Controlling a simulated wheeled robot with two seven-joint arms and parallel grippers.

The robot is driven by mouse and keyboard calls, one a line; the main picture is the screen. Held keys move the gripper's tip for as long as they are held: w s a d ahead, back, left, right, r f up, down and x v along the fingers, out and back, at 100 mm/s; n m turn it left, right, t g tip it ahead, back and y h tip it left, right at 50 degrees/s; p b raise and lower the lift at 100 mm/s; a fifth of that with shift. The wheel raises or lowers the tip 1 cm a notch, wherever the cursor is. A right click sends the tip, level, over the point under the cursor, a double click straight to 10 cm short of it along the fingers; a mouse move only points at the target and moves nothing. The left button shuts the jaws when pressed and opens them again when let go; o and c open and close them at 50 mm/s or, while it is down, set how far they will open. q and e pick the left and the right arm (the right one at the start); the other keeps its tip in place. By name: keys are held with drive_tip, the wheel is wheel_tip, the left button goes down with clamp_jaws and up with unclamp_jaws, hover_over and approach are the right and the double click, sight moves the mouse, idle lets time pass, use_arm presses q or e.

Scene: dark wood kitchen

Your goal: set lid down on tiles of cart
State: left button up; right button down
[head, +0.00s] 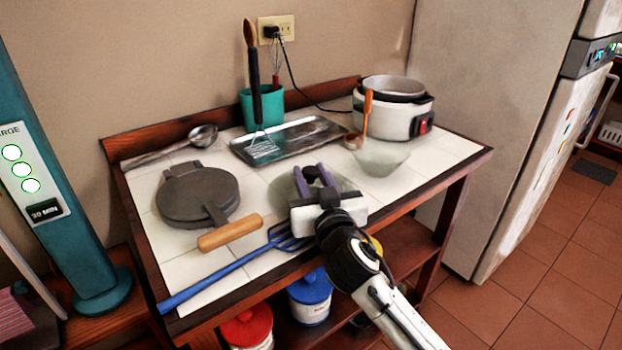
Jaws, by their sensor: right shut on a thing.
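The lid (284,194) is a grey-green see-through disc with a dark knob, at the front middle of the cart. My right gripper (311,173) is over the lid, its purple fingers on either side of the knob, shut on it. The gripper body hides the near part of the lid. The lid is over the white tiles (385,191) of the cart; whether it touches them I cannot tell. My left gripper is not in view.
A round waffle iron (196,194) lies left of the lid. A blue slotted turner (225,273) lies in front. A metal tray (305,137) is behind. A glass bowl (381,160) and white cooker (386,119) stand behind right. Bare tiles lie at the right.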

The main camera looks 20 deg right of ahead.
drive_tip(key=shift+f, duration=0.1)
drive_tip(key=c, duration=1.3)
unclamp_jaws()
drive_tip(key=shift+c, duration=0.2)
drive_tip(key=s, duration=1.2)
drive_tip(key=shift+a, duration=0.3)
